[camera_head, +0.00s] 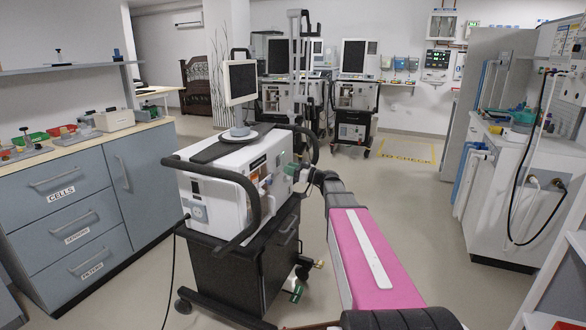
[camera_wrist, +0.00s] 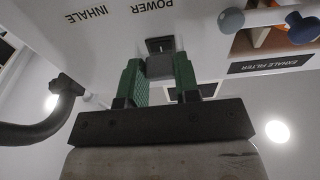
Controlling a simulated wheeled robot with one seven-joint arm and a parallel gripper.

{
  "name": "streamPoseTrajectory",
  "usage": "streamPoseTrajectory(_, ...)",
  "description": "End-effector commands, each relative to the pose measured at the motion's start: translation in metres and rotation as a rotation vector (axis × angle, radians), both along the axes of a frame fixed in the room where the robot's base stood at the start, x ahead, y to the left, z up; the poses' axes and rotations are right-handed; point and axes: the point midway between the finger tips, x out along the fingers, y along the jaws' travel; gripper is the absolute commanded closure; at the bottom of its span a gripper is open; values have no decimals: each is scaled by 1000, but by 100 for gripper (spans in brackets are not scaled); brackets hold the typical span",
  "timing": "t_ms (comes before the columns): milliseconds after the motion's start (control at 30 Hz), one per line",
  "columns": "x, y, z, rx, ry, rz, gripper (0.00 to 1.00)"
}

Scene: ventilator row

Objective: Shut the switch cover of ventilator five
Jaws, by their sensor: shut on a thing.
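A white ventilator (camera_head: 222,188) stands on a black cart in the middle of the head view; I cannot read a number on it. My gripper (camera_head: 293,171) is at its right-hand face, at the end of my arm. In the wrist view, my gripper (camera_wrist: 160,72) has its two green fingers closed on a small grey block, seemingly the switch cover (camera_wrist: 159,67). It sits just below a dark switch opening (camera_wrist: 160,45) on the white panel, near the upside-down word POWER. The cover's hinge and exact angle cannot be made out.
In the wrist view, blue and grey knobs (camera_wrist: 302,28) and an EXHALE FILTER label (camera_wrist: 271,63) are at the right, and a dark curved handle (camera_wrist: 48,115) at the left. In the head view, a drawer cabinet (camera_head: 75,215) stands left; white equipment (camera_head: 520,190) stands right.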

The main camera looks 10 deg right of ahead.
Motion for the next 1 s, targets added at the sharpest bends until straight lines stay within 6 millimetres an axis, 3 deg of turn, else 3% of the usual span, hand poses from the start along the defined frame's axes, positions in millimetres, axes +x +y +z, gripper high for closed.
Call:
streamPoseTrajectory(367, 5, 7, -5, 115, -76, 1, 94)
streamPoseTrajectory(867, 6, 8, -5, 128, -86, 2, 94)
streamPoseTrajectory(900, 6, 8, -5, 128, -86, 2, 61)
streamPoseTrajectory(967, 5, 8, -5, 128, -86, 2, 45)
streamPoseTrajectory(1000, 5, 8, -5, 129, -85, 2, 45)
